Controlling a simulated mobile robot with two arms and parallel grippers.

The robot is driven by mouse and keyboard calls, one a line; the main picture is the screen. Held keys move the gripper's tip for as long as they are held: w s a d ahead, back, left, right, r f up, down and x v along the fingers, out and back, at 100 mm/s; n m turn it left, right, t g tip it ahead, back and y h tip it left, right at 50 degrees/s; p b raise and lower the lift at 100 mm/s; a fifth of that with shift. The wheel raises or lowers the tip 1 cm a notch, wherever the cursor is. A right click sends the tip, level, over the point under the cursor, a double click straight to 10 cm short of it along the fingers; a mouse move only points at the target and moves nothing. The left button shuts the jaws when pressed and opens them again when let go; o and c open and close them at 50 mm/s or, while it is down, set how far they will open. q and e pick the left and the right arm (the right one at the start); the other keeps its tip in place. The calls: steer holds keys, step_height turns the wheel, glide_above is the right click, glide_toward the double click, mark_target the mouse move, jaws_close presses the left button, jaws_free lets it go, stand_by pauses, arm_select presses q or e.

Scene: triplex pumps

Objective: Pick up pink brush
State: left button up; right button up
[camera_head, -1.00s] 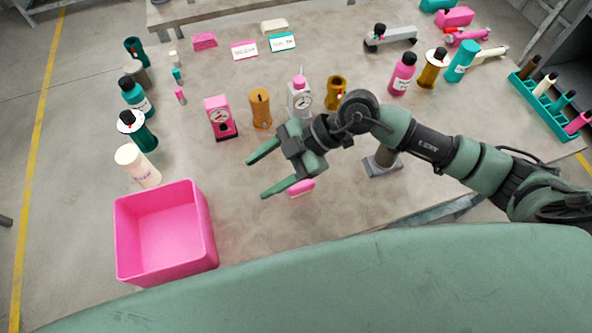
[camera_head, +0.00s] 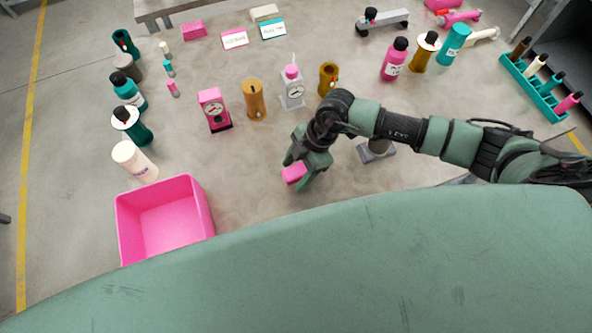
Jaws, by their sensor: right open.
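A small pink block-shaped object (camera_head: 293,174), which looks like the pink brush, is at the front middle of the table. Only its block end shows clearly; my right gripper hides the rest. My right gripper (camera_head: 296,176) is open and points down toward the front edge, its two fingers on either side of the pink block. I cannot tell whether the fingers touch it. My left gripper is out of view.
A pink bin (camera_head: 165,222) stands at the front left. Several bottles line the left edge.

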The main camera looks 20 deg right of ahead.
mark_target(296, 171)
jaws_close()
step_height(296, 171, up, 20)
steer(key=b, duration=0.3)
stand_by(0.4)
